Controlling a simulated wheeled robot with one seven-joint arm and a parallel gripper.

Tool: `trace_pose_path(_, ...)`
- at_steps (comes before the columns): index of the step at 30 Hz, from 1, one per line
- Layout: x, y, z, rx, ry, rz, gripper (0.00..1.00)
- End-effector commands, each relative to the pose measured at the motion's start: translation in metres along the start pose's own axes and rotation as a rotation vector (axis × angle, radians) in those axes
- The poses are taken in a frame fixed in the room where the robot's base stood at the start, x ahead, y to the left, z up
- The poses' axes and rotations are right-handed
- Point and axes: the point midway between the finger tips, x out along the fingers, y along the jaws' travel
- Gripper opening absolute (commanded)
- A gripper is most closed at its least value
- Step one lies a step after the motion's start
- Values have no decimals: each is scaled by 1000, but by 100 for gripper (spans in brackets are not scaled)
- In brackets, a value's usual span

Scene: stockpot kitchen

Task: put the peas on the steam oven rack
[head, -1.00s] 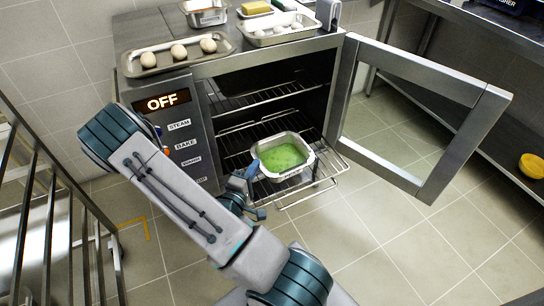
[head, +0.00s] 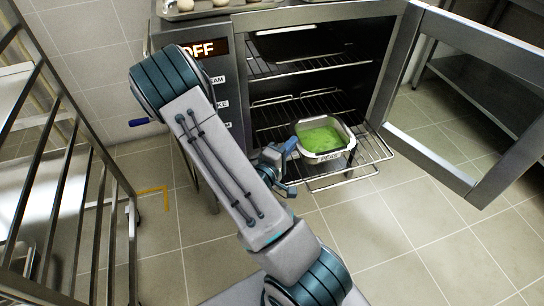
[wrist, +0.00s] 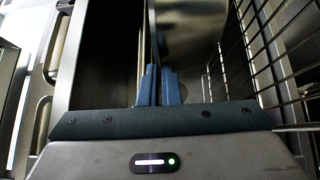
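The peas (head: 322,137) are a bright green mass in a rectangular metal pan (head: 326,156) with a label on its front. In the head view the pan is over the pulled-out lower oven rack (head: 372,150); I cannot tell whether it rests on the rack or hangs just above it. My gripper (head: 290,147) is at the pan's left side. In the wrist view its two blue fingers (wrist: 159,85) are close together around a thin metal wall of the pan (wrist: 190,28). The peas do not show in the wrist view.
The oven door (head: 470,100) stands wide open on the right. A metal rack trolley (head: 75,190) stands at the left. A tray with eggs (head: 205,10) is on top of the oven. Floor is clear at the right.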

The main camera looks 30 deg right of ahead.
Motion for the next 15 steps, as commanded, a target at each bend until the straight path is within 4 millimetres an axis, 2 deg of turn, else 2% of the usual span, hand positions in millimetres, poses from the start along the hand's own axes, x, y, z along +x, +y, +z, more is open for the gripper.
trace_pose_path(1, 0, -6, -3, 6, 0, 5, 0)
trace_pose_path(8, 2, -13, -14, 6, 1, 4, 0)
trace_pose_path(15, 14, -38, -62, 2, 3, 5, 0)
